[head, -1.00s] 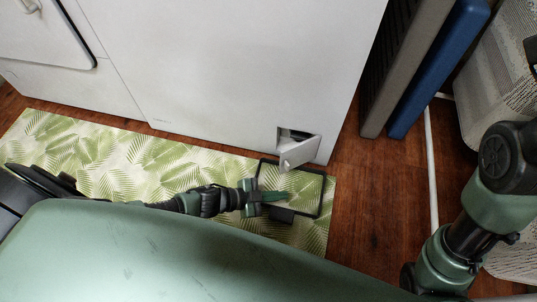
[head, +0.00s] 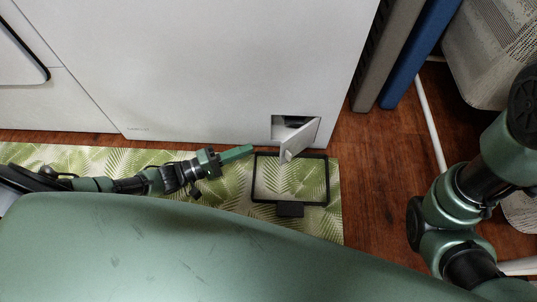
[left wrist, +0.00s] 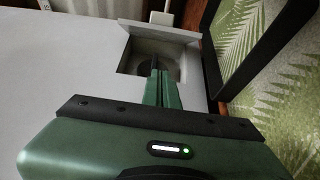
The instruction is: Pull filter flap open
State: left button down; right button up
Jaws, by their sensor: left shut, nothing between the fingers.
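The filter flap (head: 302,138) is a small white door at the lower right of the white appliance (head: 220,65). It stands swung open, hinged on its right side, beside a square recess (head: 287,124). In the left wrist view the flap (left wrist: 158,31) stands out beyond the recess (left wrist: 188,56), and a dark round part shows inside, partly hidden by my fingers. My left gripper (head: 249,150) is shut and empty, left of the flap and apart from it in the head view. In the left wrist view its fingers (left wrist: 162,75) point toward the recess. My right gripper is out of view.
A black rectangular frame (head: 328,180) lies on the green leaf-patterned mat (head: 100,158) below the flap. Grey and blue panels (head: 420,55) lean at right. A white pipe (head: 431,120) and a woven basket (head: 490,50) are farther right. Bare wood floor (head: 370,170) lies between.

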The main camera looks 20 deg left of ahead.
pick_arm(q)
jog(key=w+d+b, duration=0.1)
jog(key=d+b, duration=0.2)
jog(key=d, duration=0.4)
jog(key=shift+w+d+b, duration=0.2)
jog(key=shift+b, duration=0.1)
